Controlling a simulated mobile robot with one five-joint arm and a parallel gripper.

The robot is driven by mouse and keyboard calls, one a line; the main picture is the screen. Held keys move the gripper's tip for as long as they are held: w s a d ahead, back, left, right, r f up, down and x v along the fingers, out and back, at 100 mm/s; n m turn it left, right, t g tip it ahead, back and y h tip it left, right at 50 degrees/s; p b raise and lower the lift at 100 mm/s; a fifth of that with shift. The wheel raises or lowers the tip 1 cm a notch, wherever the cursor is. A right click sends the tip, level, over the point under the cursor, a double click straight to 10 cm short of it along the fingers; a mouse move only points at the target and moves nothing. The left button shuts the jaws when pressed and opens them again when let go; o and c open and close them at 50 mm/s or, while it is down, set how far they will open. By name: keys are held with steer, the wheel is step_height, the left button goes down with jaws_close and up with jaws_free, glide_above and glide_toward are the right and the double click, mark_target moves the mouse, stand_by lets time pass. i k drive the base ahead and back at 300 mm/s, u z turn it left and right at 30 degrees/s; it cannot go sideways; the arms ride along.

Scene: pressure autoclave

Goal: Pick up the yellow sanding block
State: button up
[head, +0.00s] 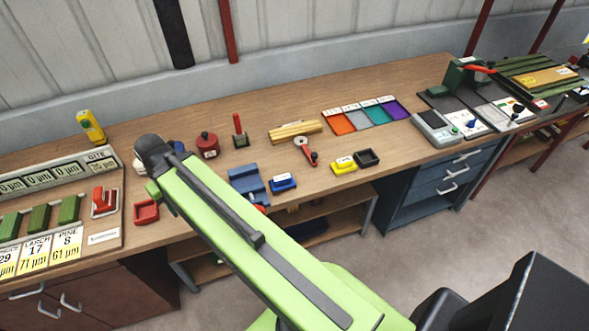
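The yellow sanding block (344,164) lies on the wooden bench near its front edge, right of the middle of the head view. It is small, with a white label on its side. It sits just left of a small black open tray (367,158), close beside it. My green arm crosses the picture from the lower right up to the left, well left of the yellow block. My gripper's fingers do not show, so whether they are open or shut is hidden.
A blue block (283,183) and a larger blue fixture (248,184) stand to the left. A red-handled tool (306,152) lies behind, near stacked wooden strips (295,131). Coloured trays (367,115) lie farther back. A grey device (438,128) stands right. Bare bench (400,155) lies between.

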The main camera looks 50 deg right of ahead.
mark_target(347, 164)
steer(key=u, duration=1.2)
steer(key=k, duration=0.9)
steer(key=z, duration=0.55)
steer(key=i, duration=0.45)
steer(key=u, duration=0.15)
